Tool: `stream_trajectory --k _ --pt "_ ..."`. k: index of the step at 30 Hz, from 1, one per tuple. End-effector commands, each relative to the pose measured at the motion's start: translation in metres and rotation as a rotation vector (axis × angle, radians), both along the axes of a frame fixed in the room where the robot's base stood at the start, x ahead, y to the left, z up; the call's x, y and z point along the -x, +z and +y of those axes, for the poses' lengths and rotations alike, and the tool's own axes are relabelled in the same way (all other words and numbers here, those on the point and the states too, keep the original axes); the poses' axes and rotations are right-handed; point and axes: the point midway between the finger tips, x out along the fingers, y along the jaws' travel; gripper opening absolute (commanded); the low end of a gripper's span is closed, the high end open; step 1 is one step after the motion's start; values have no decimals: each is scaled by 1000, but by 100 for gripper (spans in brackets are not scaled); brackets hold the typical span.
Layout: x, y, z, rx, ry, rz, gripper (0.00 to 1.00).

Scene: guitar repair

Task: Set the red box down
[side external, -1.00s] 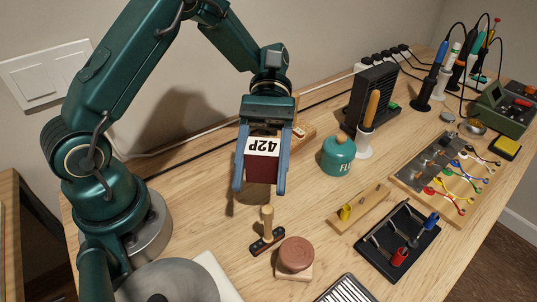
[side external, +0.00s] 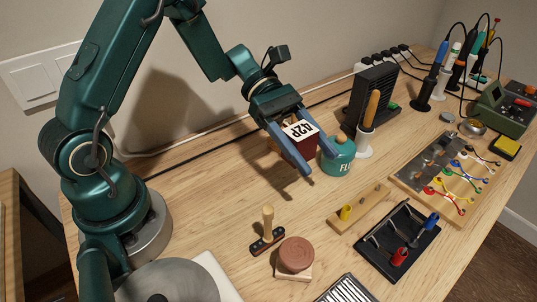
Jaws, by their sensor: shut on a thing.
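I cannot tell whether the box touches the table (side external: 225,190) or the bottle. The underside of the box is hidden by the near finger.
A black slatted unit (side external: 370,95) stands behind, with a wooden-handled tool (side external: 371,108) in a white stand. A small wooden stamp (side external: 267,232), a brown round block (side external: 296,254) and a black tray (side external: 398,245) are in front. Bare table lies left of the box.

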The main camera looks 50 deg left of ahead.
Motion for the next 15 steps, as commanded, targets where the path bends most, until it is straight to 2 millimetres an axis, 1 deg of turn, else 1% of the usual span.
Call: stream_trajectory --k 3,6,9,13,15 --pt "1 -22 -1 2 -1 8 0" --pt "1 -38 0 1 -1 6 0" --pt "1 -49 0 1 -2 4 0" --pt "0 -58 0 0 -2 2 0" --pt "1 -67 0 1 -1 5 0"
